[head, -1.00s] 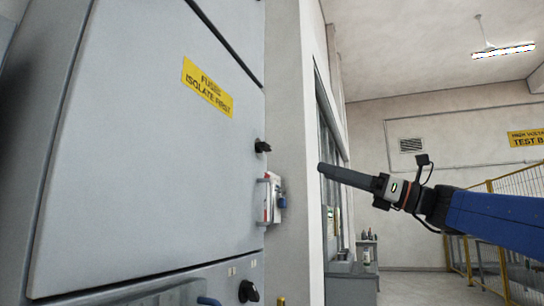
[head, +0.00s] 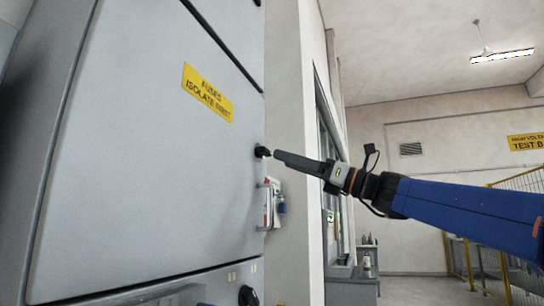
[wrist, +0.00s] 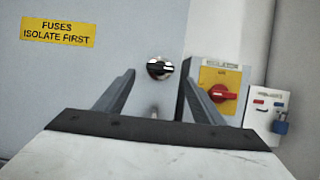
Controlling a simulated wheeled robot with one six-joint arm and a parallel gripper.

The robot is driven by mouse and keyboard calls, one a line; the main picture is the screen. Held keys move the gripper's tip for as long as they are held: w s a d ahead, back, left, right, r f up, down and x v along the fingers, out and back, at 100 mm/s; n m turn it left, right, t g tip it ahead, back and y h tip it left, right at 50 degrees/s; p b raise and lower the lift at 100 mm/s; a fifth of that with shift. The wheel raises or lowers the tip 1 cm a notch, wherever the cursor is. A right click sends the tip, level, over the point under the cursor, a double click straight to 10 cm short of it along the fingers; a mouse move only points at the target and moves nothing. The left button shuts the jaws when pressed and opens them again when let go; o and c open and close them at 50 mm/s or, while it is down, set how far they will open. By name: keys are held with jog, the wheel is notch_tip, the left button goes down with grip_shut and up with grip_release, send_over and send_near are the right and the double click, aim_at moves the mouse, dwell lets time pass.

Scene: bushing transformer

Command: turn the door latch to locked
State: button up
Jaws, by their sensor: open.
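The door latch is a round black knob (head: 261,151) at the right edge of the grey cabinet door (head: 150,150). In the wrist view the latch (wrist: 160,68) shows a pale bar lying roughly level across its face. My gripper (head: 276,154) points left at the latch, with its tips just short of it in the head view. In the wrist view my gripper (wrist: 159,78) is open and empty, its two fingers apart on either side below the latch. I cannot tell the exact gap between tips and latch.
A red rotary handle (wrist: 222,93) on a yellow isolator plate (wrist: 220,76) sits right of the latch, close to the right finger. Beyond it hangs a blue padlock (wrist: 280,127). A yellow fuse label (head: 207,93) is on the door. Another black knob (head: 248,296) is lower down.

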aim_at(268, 154)
jog(key=shift+x, duration=2.9)
jog(key=shift+c, duration=0.4)
jog(key=c, duration=1)
